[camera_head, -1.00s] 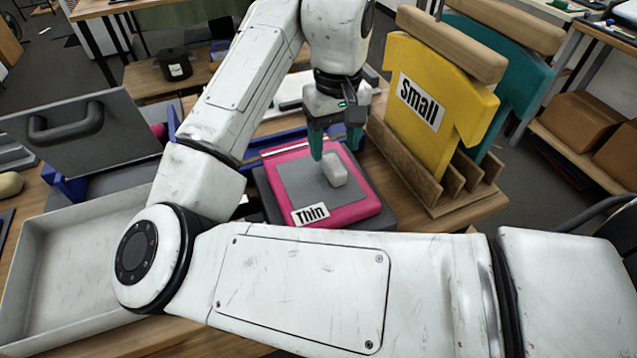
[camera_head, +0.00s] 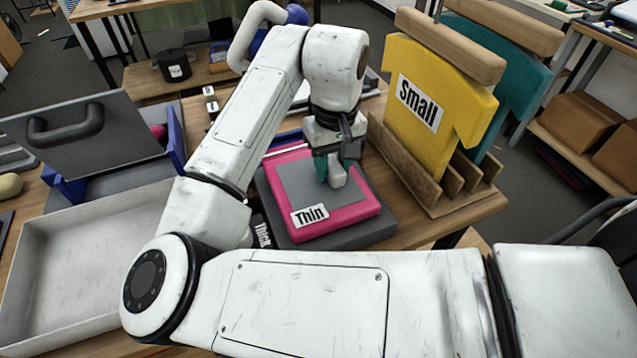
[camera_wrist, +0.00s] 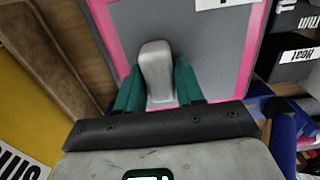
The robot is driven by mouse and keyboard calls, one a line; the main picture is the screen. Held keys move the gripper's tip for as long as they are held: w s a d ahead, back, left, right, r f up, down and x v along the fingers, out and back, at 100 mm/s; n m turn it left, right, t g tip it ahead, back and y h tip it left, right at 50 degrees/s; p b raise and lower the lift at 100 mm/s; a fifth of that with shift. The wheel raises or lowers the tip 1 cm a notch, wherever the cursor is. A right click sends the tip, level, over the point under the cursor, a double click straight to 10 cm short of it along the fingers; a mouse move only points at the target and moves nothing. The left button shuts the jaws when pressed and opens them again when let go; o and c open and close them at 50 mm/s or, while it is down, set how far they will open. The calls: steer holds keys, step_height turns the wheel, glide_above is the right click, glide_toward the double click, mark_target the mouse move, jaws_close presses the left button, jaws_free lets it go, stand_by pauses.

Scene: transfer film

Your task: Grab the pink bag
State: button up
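The pink bag (camera_head: 352,208) is a flat pink case with a grey panel and a "Thin" label. It lies flat on a dark grey slab (camera_head: 378,232) on the table. A pale grey knob (camera_head: 337,178) stands up from the bag's panel; it also shows in the wrist view (camera_wrist: 157,75). My gripper (camera_head: 335,170) is over the bag, its teal fingers low on either side of the knob. In the wrist view my gripper (camera_wrist: 160,85) has its fingers close against both sides of the knob, seemingly shut on it. The bag's far edge is partly hidden by my arm.
A yellow "Small" shirt-shaped board (camera_head: 430,110) stands in a wooden rack (camera_head: 420,185) close to the right. A shallow white tray (camera_head: 70,270) and a grey handled panel (camera_head: 70,135) are at the left. A label reading "Thick" (camera_head: 262,232) shows beside the bag.

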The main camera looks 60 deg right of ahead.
jaws_close()
steer(key=shift+r, duration=0.1)
